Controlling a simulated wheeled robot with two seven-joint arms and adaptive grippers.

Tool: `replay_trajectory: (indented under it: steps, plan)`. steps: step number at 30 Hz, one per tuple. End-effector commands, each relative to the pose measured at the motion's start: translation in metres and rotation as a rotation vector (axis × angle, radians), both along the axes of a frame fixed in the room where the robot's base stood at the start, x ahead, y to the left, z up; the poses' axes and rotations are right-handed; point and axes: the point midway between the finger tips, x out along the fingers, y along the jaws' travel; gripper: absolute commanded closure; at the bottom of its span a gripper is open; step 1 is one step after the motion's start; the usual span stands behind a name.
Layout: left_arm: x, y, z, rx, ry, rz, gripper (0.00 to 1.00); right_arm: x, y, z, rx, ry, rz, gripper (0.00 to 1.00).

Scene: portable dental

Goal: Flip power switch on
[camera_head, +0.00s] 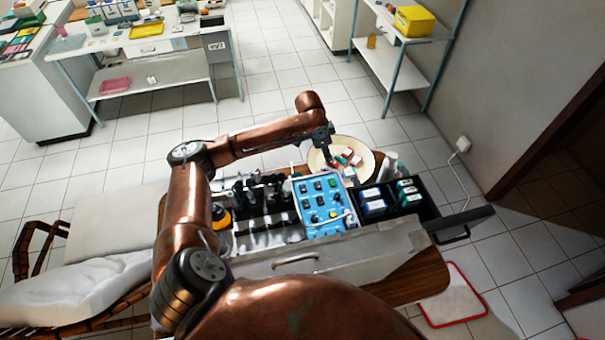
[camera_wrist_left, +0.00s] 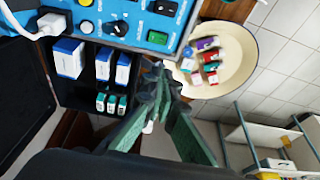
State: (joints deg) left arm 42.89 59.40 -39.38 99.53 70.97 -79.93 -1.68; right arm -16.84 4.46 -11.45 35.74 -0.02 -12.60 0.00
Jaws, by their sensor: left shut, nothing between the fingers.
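The blue control panel (camera_head: 323,221) sits in an open case, with knobs, buttons and small switches on its face. In the left wrist view the panel (camera_wrist_left: 133,22) is at the top, showing a black rocker switch (camera_wrist_left: 165,7) and a green switch (camera_wrist_left: 157,37) near its edge. I cannot tell which one is the power switch. My left gripper (camera_head: 328,162) is shut and empty, above the panel's far edge. In the left wrist view its fingertips (camera_wrist_left: 160,72) show just past the panel edge, close to the green switch. My right gripper is not in view.
A round cream bowl (camera_head: 367,152) with small coloured boxes stands behind the panel. A black compartment (camera_head: 413,217) with boxes is at the right. Dark handpieces (camera_head: 262,200) stand at the left of the panel. A white cable plug (camera_wrist_left: 50,25) shows on the panel.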

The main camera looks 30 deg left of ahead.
Motion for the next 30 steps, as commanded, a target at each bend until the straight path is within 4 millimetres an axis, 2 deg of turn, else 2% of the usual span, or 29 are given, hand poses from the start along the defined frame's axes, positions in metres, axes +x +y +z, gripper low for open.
replay_trajectory:
  steps: [8, 17, 20, 24, 30]
  plan:
    - [0.000, -0.001, 0.000, 0.000, -0.001, -0.001, 1.00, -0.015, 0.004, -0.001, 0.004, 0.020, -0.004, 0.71]
    - [0.000, 0.000, -0.005, 0.000, 0.001, 0.003, 1.00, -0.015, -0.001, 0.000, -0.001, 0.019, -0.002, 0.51]
    - [0.002, -0.002, -0.016, -0.001, 0.002, 0.001, 1.00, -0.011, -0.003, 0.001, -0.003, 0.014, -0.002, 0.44]
    - [0.008, -0.007, -0.041, -0.002, 0.003, 0.003, 1.00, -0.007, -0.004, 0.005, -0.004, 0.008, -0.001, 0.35]
    - [0.018, -0.014, -0.081, -0.002, 0.003, 0.003, 1.00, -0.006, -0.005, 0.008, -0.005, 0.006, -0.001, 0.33]
